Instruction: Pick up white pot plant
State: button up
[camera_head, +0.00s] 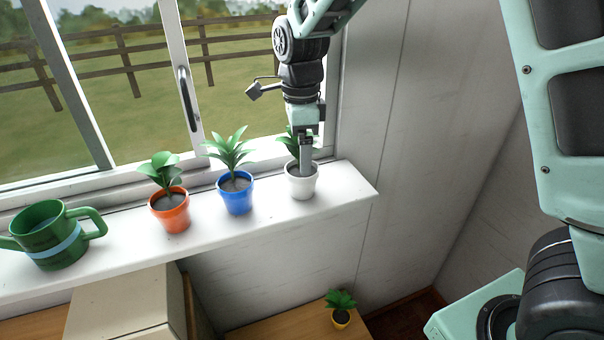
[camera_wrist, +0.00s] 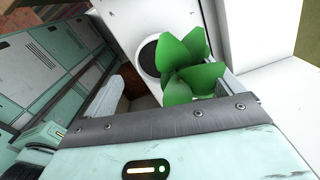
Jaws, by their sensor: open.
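The white pot plant (camera_head: 302,187) stands upright at the right end of the white windowsill in the head view. My gripper (camera_head: 306,168) points down over it, and a finger hides part of its leaves and reaches about the pot's rim. In the wrist view, the green leaves of the plant (camera_wrist: 187,70) rise between the two fingers of my open gripper (camera_wrist: 168,76). The pot's body is mostly hidden there, and I cannot tell whether a finger touches it.
A blue pot plant (camera_head: 237,198) stands just left of the white one, then an orange pot plant (camera_head: 170,214) and a green watering can (camera_head: 52,240). The window (camera_head: 187,100) is close behind the sill.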

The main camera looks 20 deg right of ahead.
aim_at(302, 188)
jog(key=shift+f+p, duration=1.35)
jog(key=shift+f, duration=1.1)
jog(key=shift+c, duration=0.3)
jog(key=c, duration=1.1)
jog(key=shift+w, duration=0.1)
jog(key=shift+c, duration=0.4)
jog(key=shift+a+r, duration=0.1)
jog(key=shift+r, duration=0.05)
